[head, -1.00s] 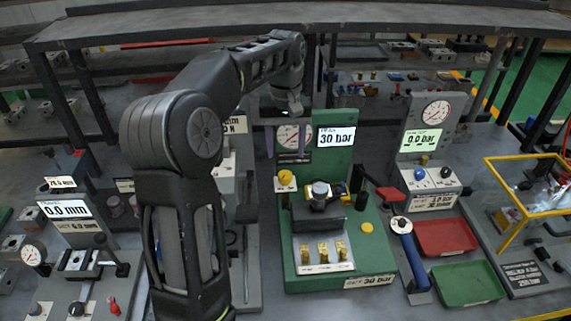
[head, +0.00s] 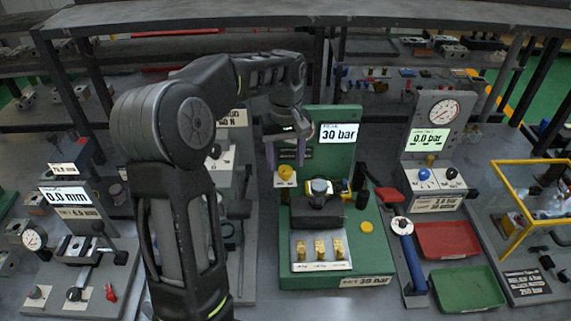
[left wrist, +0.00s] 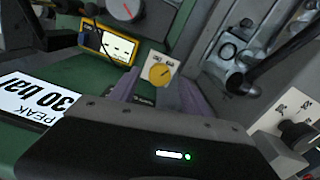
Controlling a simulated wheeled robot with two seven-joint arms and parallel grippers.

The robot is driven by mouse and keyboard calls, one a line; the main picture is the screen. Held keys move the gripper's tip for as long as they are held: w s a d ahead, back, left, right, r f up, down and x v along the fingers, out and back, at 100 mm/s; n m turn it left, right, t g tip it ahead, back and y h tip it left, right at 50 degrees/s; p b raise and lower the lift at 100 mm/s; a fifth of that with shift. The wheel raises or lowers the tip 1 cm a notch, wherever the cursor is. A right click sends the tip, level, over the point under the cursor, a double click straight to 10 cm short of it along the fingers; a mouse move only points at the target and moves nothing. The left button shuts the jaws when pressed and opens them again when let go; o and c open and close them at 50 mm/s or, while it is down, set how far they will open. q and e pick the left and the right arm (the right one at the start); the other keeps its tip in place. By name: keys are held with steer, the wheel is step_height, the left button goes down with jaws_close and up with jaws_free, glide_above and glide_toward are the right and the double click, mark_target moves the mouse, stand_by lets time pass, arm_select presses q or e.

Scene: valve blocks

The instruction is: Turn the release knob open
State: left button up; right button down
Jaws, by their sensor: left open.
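The yellow release knob (head: 286,172) stands on a small white plate at the back left of the green test station (head: 376,262). In the left wrist view the yellow knob (left wrist: 160,72) shows just beyond and between the fingertips, with its pointer slanted. My left gripper (head: 285,154) is open, just above the knob and apparently apart from it. Its two purple-grey fingers also show in the left wrist view (left wrist: 157,84). The station's peak display (head: 339,133) reads 30 bar. My right gripper is not in view.
A dark clamped block (head: 318,205) sits to the right of the knob, with several brass fittings (head: 320,250) in front. A blue-handled tool (head: 403,228), a red tray (head: 447,238) and a green tray (head: 467,288) lie further right. A shelf (head: 300,25) spans the back.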

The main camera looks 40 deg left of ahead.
mark_target(285, 174)
arm_select(q)
steer(key=shift+f, duration=1.25)
jaws_close()
